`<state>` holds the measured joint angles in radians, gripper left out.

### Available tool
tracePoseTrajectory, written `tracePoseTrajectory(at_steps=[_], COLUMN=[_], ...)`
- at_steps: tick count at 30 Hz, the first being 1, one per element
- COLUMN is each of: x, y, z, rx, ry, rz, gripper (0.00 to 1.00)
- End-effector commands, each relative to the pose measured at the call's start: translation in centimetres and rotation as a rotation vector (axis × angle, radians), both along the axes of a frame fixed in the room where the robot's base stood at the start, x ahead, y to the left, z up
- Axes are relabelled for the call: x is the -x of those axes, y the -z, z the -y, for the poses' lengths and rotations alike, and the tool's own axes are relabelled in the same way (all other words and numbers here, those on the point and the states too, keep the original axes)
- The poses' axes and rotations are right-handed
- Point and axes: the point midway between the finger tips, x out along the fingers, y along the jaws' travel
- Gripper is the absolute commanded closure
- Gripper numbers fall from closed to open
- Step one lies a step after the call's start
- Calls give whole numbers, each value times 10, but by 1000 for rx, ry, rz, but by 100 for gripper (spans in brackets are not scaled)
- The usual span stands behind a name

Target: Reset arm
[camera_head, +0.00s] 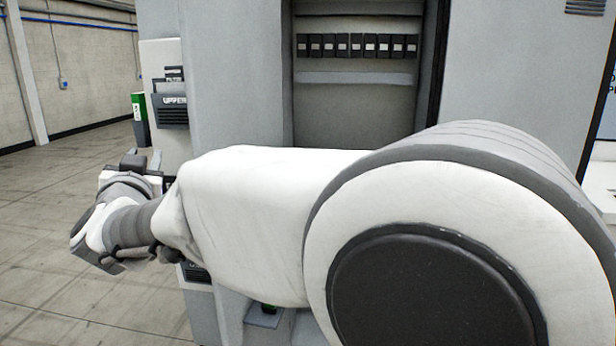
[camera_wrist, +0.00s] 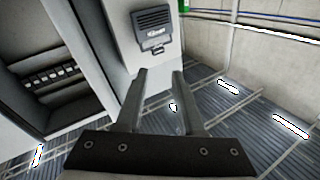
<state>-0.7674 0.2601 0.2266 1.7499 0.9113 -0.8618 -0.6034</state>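My gripper (camera_wrist: 158,100) shows in the wrist view with its two grey fingers apart and nothing between them. In the head view my white arm stretches across the front of the cabinet to the left, with the wrist bent at the far left.
A tall grey cabinet (camera_head: 237,80) stands close ahead, with an open recess holding a row of dark modules (camera_head: 357,46). A labelled unit (camera_head: 168,95) is on its left side. A green-and-dark post (camera_head: 139,118) stands behind. Open floor (camera_head: 60,220) lies to the left.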

Motion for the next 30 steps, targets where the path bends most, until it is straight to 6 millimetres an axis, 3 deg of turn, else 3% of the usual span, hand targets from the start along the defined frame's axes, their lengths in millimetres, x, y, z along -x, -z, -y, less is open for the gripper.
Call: tracePoseTrajectory(at_steps=[1, 6, 11, 14, 20, 24, 27, 30], x=[-4, -2, 14, 33, 94, 152, 191, 221], y=[-13, -20, -5, 14, 68, 109, 132, 148], z=[21, 77, 142, 191, 297, 365, 401, 423], rx=[18, 107, 209, 276, 383, 421, 431, 430], ry=[-30, -128, -169, -168, -92, 5, 74, 127], rz=[-6, -80, -207, -320, -607, -828, -963, -1059], gripper=[63, 63, 63, 63, 63, 63, 63, 63])
